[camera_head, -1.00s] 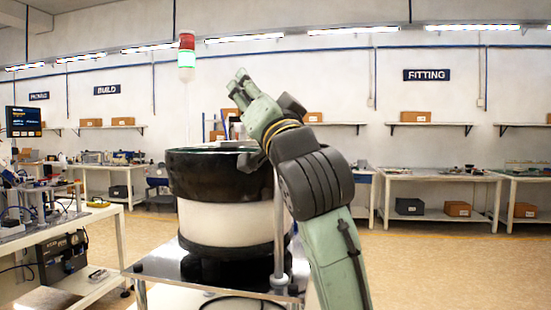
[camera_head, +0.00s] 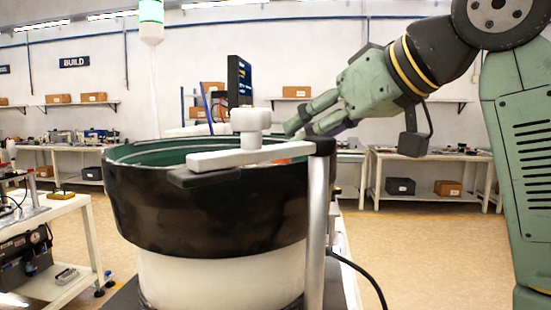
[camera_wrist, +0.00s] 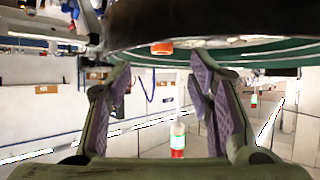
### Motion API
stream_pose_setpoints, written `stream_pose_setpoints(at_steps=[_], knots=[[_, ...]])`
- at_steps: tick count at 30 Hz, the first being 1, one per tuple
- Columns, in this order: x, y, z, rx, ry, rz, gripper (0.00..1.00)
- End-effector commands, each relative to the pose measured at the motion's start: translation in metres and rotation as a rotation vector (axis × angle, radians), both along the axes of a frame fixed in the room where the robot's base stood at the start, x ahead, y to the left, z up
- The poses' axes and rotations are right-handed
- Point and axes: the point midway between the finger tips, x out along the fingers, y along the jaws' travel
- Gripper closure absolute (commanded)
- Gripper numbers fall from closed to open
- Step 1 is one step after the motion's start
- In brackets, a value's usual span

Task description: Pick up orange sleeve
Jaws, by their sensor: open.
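An orange sleeve (camera_wrist: 162,47) shows in the wrist view, near the rim of the dark bowl, beyond the fingertips. In the head view only a small orange patch (camera_head: 283,161) shows over the bowl's rim, partly hidden by the grey bar. My gripper (camera_head: 302,122) is at the right side of the bowl, its fingers pointing left over the rim. In the wrist view my gripper (camera_wrist: 160,75) has its fingers apart with nothing between them. The sleeve is apart from the fingers. The bowl feeder (camera_head: 210,210) has a black outer wall and a green inside.
A grey bar with a knob (camera_head: 248,150) crosses above the bowl, beside an upright post (camera_head: 318,230). A side bench (camera_head: 60,220) stands at left.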

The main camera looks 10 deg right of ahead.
Motion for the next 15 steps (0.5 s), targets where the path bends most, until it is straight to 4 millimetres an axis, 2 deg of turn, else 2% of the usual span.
stream_pose_setpoints(at_steps=[4, 11, 15], knots=[[0.020, 0.008, -0.011, 0.001, 0.001, 0.000, 0.53], [0.036, 0.016, -0.019, 0.001, -0.002, 0.000, 0.53], [0.053, 0.023, -0.024, 0.001, 0.000, 0.000, 0.53]])
